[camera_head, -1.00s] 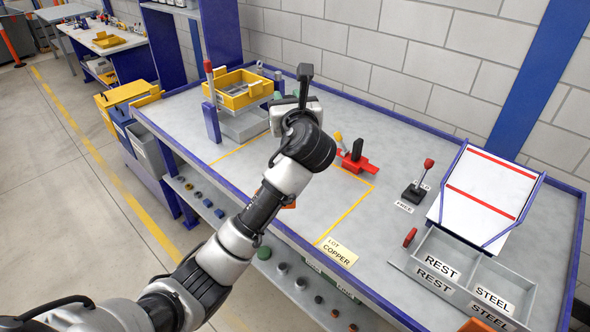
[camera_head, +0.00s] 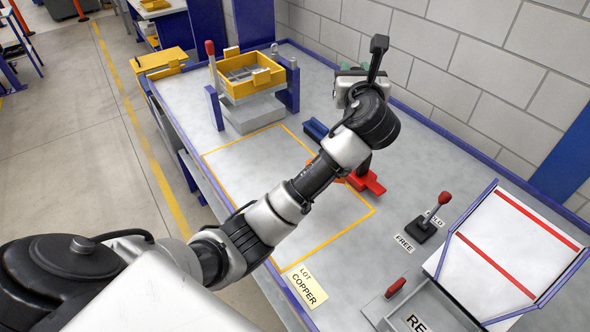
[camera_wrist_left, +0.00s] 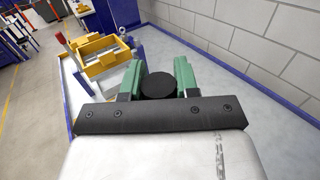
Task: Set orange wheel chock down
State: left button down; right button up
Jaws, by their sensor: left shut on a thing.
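My left gripper (camera_head: 362,78) is at the far side of the table, near the wall. In the left wrist view my left gripper (camera_wrist_left: 159,80) has its green fingers shut on a black, round-topped thing (camera_wrist_left: 158,88). My right gripper is not in view.
A red piece (camera_head: 372,184) with a black post and a blue piece (camera_head: 316,130) are near my arm. A yellow tray (camera_head: 250,83) stands at the back left. A red-knobbed lever (camera_head: 426,226) and a sloped white board (camera_head: 508,255) are at the right.

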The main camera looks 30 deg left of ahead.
pick_arm(q)
jog(key=s+a+f+p, duration=0.2)
jog(key=a+f+p, duration=0.1)
jog(key=a+f, duration=0.7)
jog(key=shift+a+f, duration=0.35)
jog(key=shift+a, duration=0.4)
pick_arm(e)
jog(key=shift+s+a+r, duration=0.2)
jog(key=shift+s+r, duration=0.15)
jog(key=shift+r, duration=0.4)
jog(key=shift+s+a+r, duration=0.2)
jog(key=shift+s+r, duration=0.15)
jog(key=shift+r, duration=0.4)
pick_arm(q)
jog(key=shift+f, duration=0.15)
jog(key=c, duration=0.8)
grip_release()
jog(key=shift+s, duration=0.1)
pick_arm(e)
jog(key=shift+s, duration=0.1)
